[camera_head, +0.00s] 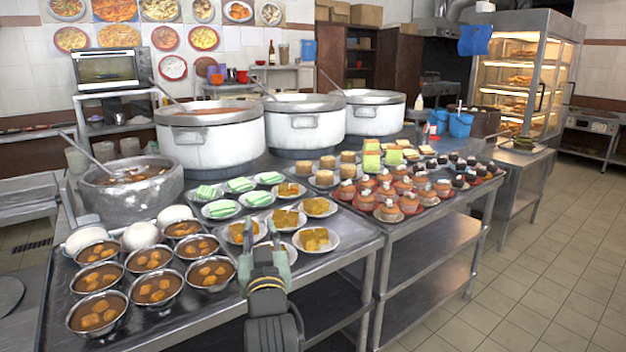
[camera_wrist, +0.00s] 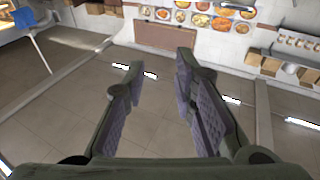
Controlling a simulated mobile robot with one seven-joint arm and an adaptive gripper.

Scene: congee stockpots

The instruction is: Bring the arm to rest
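My gripper (camera_head: 272,236) is in the lower middle of the head view, in front of the near edge of the steel table (camera_head: 345,250) with its fingers pointing up and away. In the wrist view my gripper (camera_wrist: 158,85) shows two dark fingers with purple-grey pads, spread apart with only floor and wall seen between them. It is open and holds nothing. In the head view the fingertips overlap plates of yellow cake (camera_head: 313,238), but I cannot tell the gap between them.
Bowls of brown soup (camera_head: 155,287) stand at the table's left. White stockpots (camera_head: 210,133) line the back, and a grey pot (camera_head: 130,185) with a ladle stands at left. Cupcakes (camera_head: 390,195) are on the right. A lit display cabinet (camera_head: 525,75) stands beyond. Tiled floor (camera_head: 540,260) at right is clear.

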